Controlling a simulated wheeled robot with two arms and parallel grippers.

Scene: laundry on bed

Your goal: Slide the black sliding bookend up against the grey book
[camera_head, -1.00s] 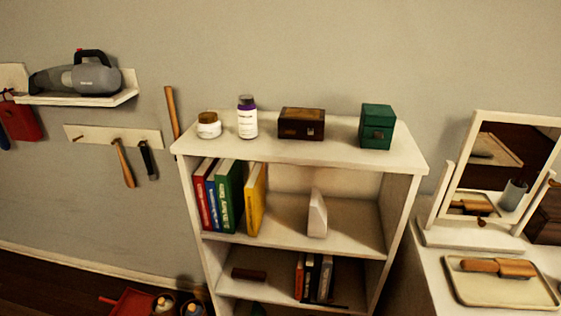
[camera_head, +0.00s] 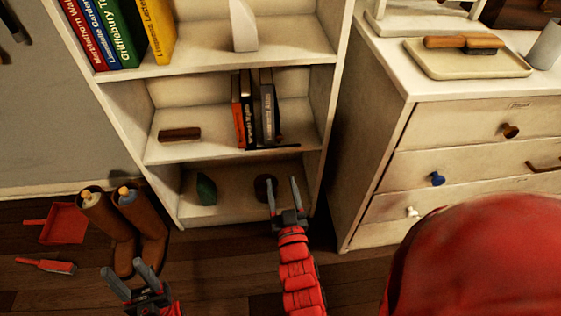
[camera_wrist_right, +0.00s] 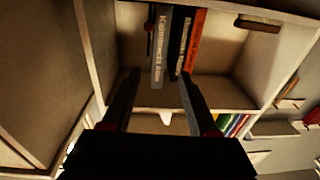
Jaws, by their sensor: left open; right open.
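The grey book (camera_head: 269,112) stands upright on the middle shelf, at the right of a black book (camera_head: 249,110) and an orange book (camera_head: 238,112). It also shows in the right wrist view (camera_wrist_right: 160,45). My right gripper (camera_head: 283,192) is open and empty, in front of the shelf unit and below the books in the head view. My left gripper (camera_head: 124,274) is open and empty, low at the left.
A dark brown block (camera_head: 179,134) lies left on the same shelf. The bottom shelf holds a green object (camera_head: 206,189) and a dark round one (camera_head: 265,187). Boots (camera_head: 118,228) stand left of the unit. A white dresser (camera_head: 440,165) stands right of it.

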